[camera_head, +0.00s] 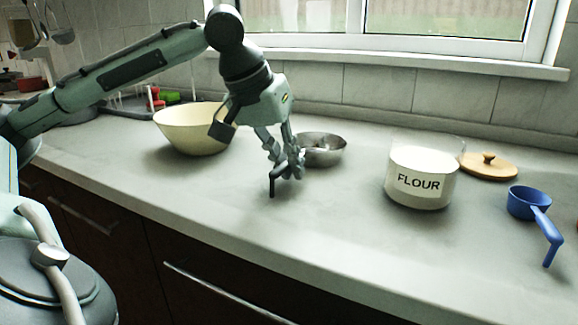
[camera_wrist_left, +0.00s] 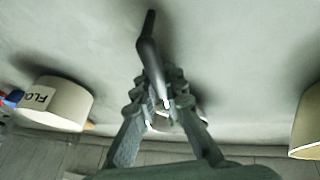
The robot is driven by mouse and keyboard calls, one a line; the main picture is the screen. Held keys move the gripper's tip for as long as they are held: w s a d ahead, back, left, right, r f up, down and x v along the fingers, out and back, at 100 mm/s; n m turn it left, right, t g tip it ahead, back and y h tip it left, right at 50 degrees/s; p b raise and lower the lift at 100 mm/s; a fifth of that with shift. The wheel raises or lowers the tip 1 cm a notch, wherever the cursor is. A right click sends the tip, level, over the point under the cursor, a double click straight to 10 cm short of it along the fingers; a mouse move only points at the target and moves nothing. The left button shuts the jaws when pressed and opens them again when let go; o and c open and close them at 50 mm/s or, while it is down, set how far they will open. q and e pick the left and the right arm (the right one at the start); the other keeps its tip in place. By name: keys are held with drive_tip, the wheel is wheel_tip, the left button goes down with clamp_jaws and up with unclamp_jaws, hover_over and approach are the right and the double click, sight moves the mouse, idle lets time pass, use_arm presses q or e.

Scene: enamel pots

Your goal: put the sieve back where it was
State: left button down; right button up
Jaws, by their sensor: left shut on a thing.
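The sieve has a round metal bowl (camera_head: 324,150) and a black handle (camera_head: 272,186) in the head view. My left gripper (camera_head: 287,170) comes down from above and is shut on the handle, whose end sticks out toward the counter's front. In the left wrist view the black handle (camera_wrist_left: 149,48) runs between the fingers of my left gripper (camera_wrist_left: 158,95), and the sieve's bowl is mostly hidden behind them. I cannot tell whether the sieve rests on the counter or is just above it. My right gripper is not in view.
A cream bowl (camera_head: 188,130) stands left of the sieve. The clear flour jar (camera_head: 419,185) stands to its right, with a wooden lid (camera_head: 488,168) and a blue measuring cup (camera_head: 528,204) beyond. The grey counter (camera_head: 330,230) in front is clear. A window (camera_head: 440,18) is behind.

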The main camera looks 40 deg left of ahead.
use_arm(q)
drive_tip(key=shift+f, duration=0.1)
drive_tip(key=c, duration=1.6)
unclamp_jaws()
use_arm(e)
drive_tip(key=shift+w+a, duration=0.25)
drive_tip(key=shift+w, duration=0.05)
